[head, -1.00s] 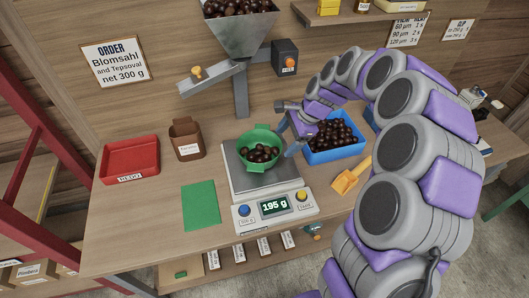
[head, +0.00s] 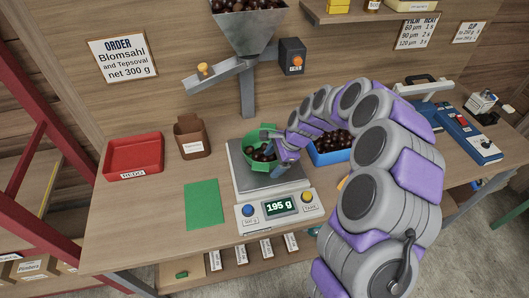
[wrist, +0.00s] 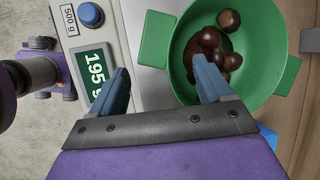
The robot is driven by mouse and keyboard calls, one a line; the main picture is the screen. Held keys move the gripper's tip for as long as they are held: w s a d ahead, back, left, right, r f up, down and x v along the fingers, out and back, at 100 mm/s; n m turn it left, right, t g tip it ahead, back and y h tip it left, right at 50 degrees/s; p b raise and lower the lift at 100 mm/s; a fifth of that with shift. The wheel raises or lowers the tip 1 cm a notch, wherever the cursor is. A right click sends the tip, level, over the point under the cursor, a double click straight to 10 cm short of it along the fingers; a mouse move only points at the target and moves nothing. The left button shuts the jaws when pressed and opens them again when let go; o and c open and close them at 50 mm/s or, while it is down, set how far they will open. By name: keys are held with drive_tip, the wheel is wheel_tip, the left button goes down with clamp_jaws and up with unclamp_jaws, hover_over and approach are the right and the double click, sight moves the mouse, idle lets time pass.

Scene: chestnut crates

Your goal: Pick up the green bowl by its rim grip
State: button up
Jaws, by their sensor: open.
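The green bowl (head: 251,137) sits on the metal plate of the scale (head: 240,173) and holds several brown chestnuts (wrist: 208,50). The scale's display reads 195 g. In the wrist view the bowl (wrist: 258,88) fills the upper right, with one flat green rim grip (wrist: 157,39) at its left and another (wrist: 289,76) at its right. My gripper (wrist: 160,66) is open and empty. Its right fingertip overlaps the bowl's inside, and its left fingertip is outside over the scale. In the head view my gripper (head: 274,153) covers the bowl's right side. Contact cannot be told.
A blue crate of chestnuts (head: 331,158) stands right of the bowl, partly behind my arm. A red tray (head: 134,171) and a brown container (head: 192,151) stand left. A green mat (head: 204,203) lies left of the scale. A hopper with a chute (head: 216,76) hangs behind.

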sight(269, 166)
drive_tip(key=b+x, duration=0.1)
drive_tip(key=x, duration=0.3)
drive_tip(key=c, duration=1.2)
